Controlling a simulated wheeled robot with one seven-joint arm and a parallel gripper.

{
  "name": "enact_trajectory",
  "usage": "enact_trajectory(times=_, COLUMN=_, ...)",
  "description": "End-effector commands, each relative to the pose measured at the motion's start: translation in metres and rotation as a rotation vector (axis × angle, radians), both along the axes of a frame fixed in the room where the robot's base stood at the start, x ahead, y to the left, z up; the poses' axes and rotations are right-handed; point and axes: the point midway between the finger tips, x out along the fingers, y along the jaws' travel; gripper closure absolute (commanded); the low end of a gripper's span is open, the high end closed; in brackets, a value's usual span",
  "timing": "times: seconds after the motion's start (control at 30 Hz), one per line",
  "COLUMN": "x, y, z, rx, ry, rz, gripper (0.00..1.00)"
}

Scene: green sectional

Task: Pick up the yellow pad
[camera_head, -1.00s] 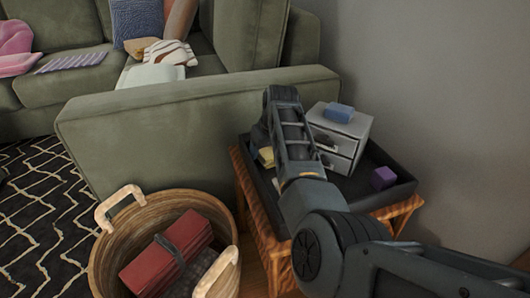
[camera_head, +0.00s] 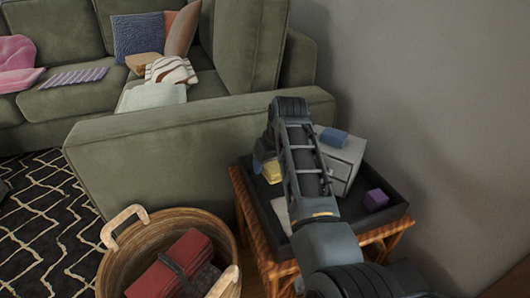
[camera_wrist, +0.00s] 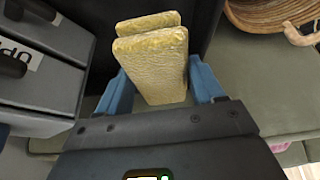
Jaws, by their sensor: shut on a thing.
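The yellow pad (camera_wrist: 155,62) is a thick, rough-textured block in the wrist view. It stands between the two blue fingers of my gripper (camera_wrist: 161,88), which is shut on it. A second yellow layer shows just behind its top edge; I cannot tell if it is a separate piece. In the head view the yellow pad (camera_head: 272,172) shows at the left of my arm, over the black tray (camera_head: 391,219). My arm hides most of the gripper there. I cannot tell how far the pad is above the tray floor.
A grey drawer cabinet (camera_head: 343,166) with a blue block (camera_head: 333,137) on top stands in the tray, close to my arm. A purple block (camera_head: 375,200) lies at right. A wicker basket (camera_head: 120,262) stands at lower left. The green sofa (camera_head: 170,145) arm borders the table.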

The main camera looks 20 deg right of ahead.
Motion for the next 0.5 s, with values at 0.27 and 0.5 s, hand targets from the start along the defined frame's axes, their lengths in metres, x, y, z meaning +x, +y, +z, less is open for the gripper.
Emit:
enact_trajectory(times=0.27, x=-0.070, y=0.000, z=0.003, rx=-0.002, ry=0.002, rz=0.002, gripper=0.62)
enact_trajectory(times=0.5, x=-0.119, y=0.000, z=0.002, rx=-0.002, ry=0.002, rz=0.001, gripper=0.62)
